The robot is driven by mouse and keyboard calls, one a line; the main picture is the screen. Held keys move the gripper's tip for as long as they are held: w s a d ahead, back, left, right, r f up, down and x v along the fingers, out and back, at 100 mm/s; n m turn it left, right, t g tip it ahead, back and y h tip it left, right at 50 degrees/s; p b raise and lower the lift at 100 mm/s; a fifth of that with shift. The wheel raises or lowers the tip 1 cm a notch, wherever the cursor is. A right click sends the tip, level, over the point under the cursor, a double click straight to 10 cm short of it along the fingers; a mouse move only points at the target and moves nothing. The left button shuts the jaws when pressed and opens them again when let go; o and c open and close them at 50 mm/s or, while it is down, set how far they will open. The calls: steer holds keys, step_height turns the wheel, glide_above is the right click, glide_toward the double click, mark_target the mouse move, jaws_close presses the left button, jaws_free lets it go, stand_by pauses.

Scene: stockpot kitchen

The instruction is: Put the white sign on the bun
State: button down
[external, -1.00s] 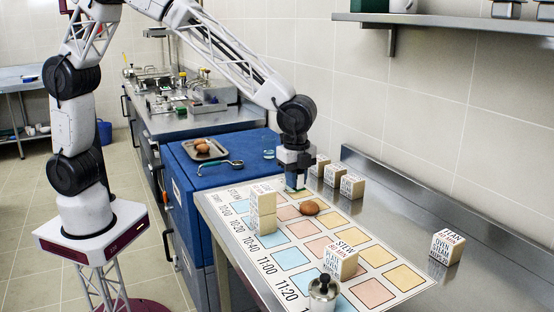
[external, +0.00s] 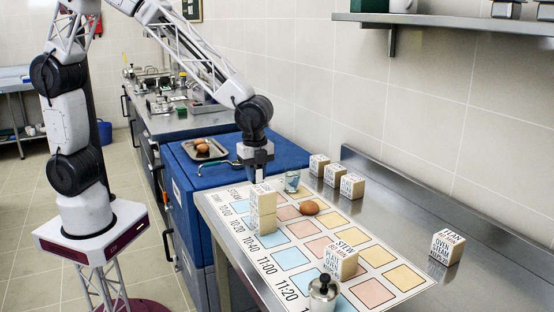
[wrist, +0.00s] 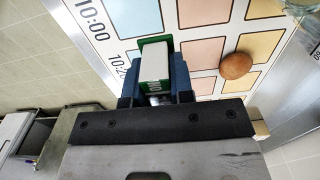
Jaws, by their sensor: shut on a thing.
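My gripper (external: 257,172) is shut on a small white sign with a green edge, seen between the two fingers in the wrist view (wrist: 155,62). In the external view the sign is hard to make out near the cube stack. One brown bun (external: 309,208) lies on the printed mat (external: 340,229), right of my gripper and apart from it. In the wrist view this bun (wrist: 236,66) is to the right of the held sign.
Two stacked pale cubes (external: 263,212) stand close to my gripper. A glass (external: 292,182) is at the mat's back edge. Several lettered cubes (external: 352,186) stand behind, another (external: 340,262) in front by a metal pot (external: 322,288). A tray (external: 218,154) sits on the blue surface.

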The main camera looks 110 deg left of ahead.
steer(key=shift+w, duration=0.15)
glide_above(310, 202)
steer(key=shift+d+f, duration=0.1)
steer(key=shift+f, duration=0.65)
stand_by(0.3)
steer(key=shift+f, duration=1.75)
steer(key=shift+f, duration=0.1)
steer(key=c, duration=1)
jaws_free()
